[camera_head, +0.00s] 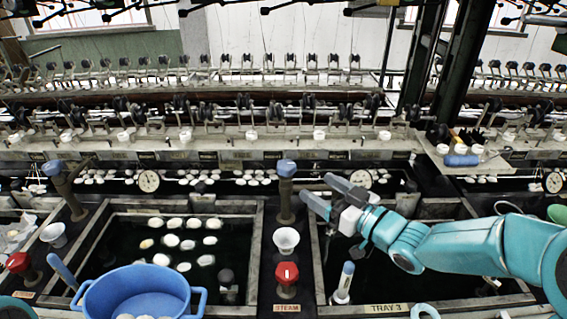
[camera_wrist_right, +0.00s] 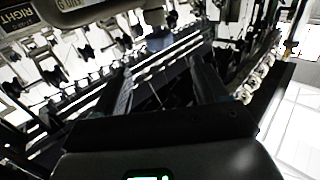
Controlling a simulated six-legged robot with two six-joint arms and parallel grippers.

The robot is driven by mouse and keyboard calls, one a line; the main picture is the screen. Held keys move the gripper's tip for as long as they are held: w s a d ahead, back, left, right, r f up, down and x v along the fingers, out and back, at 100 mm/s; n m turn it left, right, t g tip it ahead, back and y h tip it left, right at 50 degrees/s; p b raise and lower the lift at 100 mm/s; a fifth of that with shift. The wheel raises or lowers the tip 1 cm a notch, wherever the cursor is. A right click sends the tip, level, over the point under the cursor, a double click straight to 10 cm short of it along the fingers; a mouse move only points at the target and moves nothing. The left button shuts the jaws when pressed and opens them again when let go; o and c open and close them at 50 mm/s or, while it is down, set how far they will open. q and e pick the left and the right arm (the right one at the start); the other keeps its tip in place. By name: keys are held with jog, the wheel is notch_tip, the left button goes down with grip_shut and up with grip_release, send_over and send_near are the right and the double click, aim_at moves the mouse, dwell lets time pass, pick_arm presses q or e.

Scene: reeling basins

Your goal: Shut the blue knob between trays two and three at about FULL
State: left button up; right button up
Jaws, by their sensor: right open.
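The blue knob (camera_head: 286,168) tops a dark upright post between tray two (camera_head: 255,240) and tray three (camera_head: 322,270). My right gripper (camera_head: 315,190) reaches in from the right over tray three. Its two grey fingers are open, point left toward the post just below the knob's height, and look empty. In the head view the tips are a little right of the post, apart from it. In the right wrist view, a blue-grey shape that looks like the knob (camera_wrist_right: 159,41) lies beyond the spread fingers (camera_wrist_right: 160,75). My left gripper is out of view.
A red steam knob (camera_head: 287,273) and a white cup (camera_head: 286,240) stand in front of the post. A blue pot (camera_head: 140,294) is at the front left. Round gauges (camera_head: 149,181) line the back, below the reeling machinery. White cocoons float in tray two.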

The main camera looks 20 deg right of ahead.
aim_at(281, 164)
jog(key=p+x, duration=0.1)
jog(key=x, duration=1.2)
jog(key=shift+w+a+p, duration=0.15)
jog(key=shift+w+p, duration=0.1)
jog(key=shift+p, duration=0.15)
jog(key=shift+c, duration=0.3)
jog(key=c, duration=0.9)
jog(key=shift+f, duration=0.1)
